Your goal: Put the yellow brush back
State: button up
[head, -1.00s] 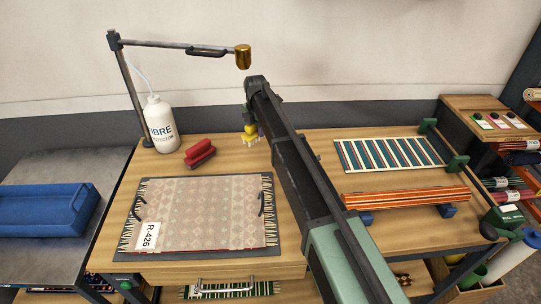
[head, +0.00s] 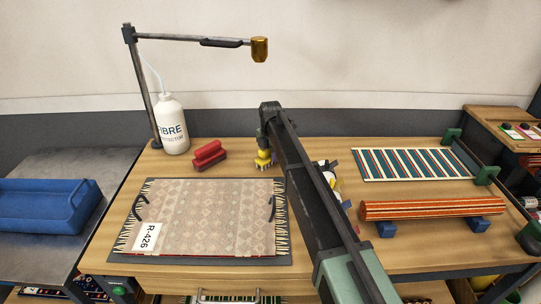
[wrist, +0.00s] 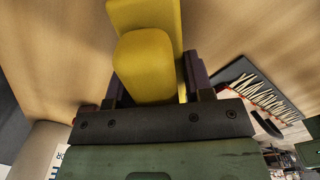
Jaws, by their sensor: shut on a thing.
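The yellow brush (head: 263,158) hangs upright below my gripper (head: 263,144), bristles down, at the back middle of the wooden table (head: 310,262). In the wrist view, my gripper (wrist: 153,84) is shut on the brush's yellow body (wrist: 148,62), with a dark finger on either side. I cannot tell whether the bristles touch the table. A red brush-like block (head: 209,156) lies on the table to the left of the yellow brush. My arm hides part of the table to the right.
A patterned rug (head: 205,215) on a dark board lies in front. A white bottle (head: 172,125) and lamp-like post (head: 141,85) stand back left. A striped rug (head: 415,163) and rolled rug (head: 418,208) lie right. Small white and yellow things (head: 332,177) show beside my arm.

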jog(key=o, duration=0.9)
notch_tip(320, 180, up, 13)
jog(key=p, duration=1.2)
jog(key=shift+f+p, duration=0.2)
jog(key=shift+p, duration=0.2)
jog(key=shift+f, duration=0.15)
jog(key=shift+s+d, duration=0.1)
jog(key=s+d+m, duration=0.8)
jog(key=s+m, duration=0.1)
jog(key=s, duration=0.3)
jog(key=s+d+m, duration=0.7)
jog(key=s+m, duration=0.2)
jog(key=s, duration=0.3)
jog(key=s+d+m, duration=0.8)
jog(key=s+m, duration=0.2)
jog(key=s, duration=0.2)
jog(key=shift+s+d, duration=0.35)
